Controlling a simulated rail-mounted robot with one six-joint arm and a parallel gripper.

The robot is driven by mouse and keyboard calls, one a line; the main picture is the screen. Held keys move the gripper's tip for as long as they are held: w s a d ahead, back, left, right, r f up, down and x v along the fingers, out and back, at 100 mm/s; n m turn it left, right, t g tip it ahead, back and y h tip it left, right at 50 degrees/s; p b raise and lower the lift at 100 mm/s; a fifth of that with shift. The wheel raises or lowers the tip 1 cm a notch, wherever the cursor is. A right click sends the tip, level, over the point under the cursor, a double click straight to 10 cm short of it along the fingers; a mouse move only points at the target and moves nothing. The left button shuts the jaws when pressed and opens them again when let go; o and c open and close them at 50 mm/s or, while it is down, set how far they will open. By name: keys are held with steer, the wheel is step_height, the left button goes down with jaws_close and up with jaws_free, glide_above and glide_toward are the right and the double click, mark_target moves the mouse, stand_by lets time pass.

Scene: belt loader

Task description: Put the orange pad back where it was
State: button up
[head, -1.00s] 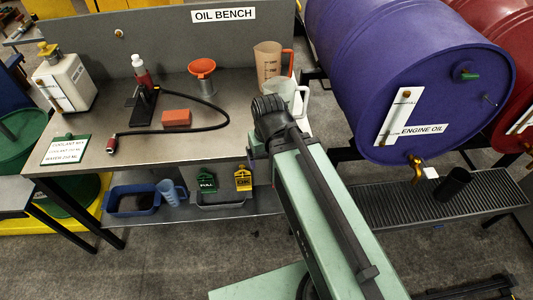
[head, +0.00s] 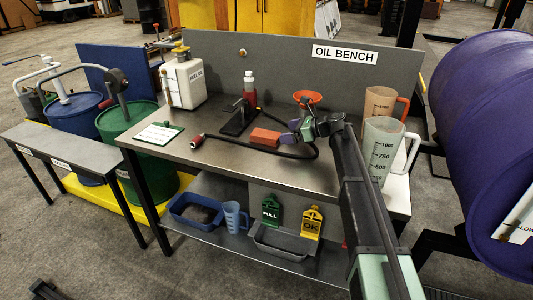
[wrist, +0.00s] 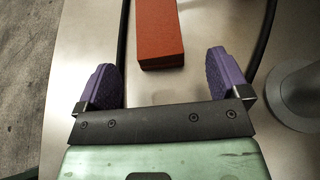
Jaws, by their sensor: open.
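The orange pad (head: 265,137) is a rectangular block lying flat on the metal bench top, inside the loop of the black hose. In the wrist view the pad (wrist: 159,32) lies just ahead of my gripper (wrist: 172,78), centred roughly between the two purple fingers. The fingers are spread wide and hold nothing. In the head view my gripper (head: 288,132) is just right of the pad, low over the bench. The pad's far end is cut off in the wrist view.
The black hose (head: 305,152) curves around the pad. A stand with a red bottle (head: 249,85) is behind left, an orange funnel (head: 308,97) behind right. Clear jugs (head: 381,150) stand right of my arm. The bench's front left (head: 230,165) is clear.

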mark_target(270, 134)
steer(key=shift+b+x, duration=0.45)
steer(key=shift+x, duration=0.9)
steer(key=b+x, duration=0.2)
steer(key=x, duration=0.2)
steer(key=shift+a+f, duration=0.15)
steer(key=shift+a, duration=0.3)
steer(key=c, duration=1.1)
steer(key=shift+r, duration=0.2)
step_height(270, 134, up, 20)
steer(key=p, duration=2)
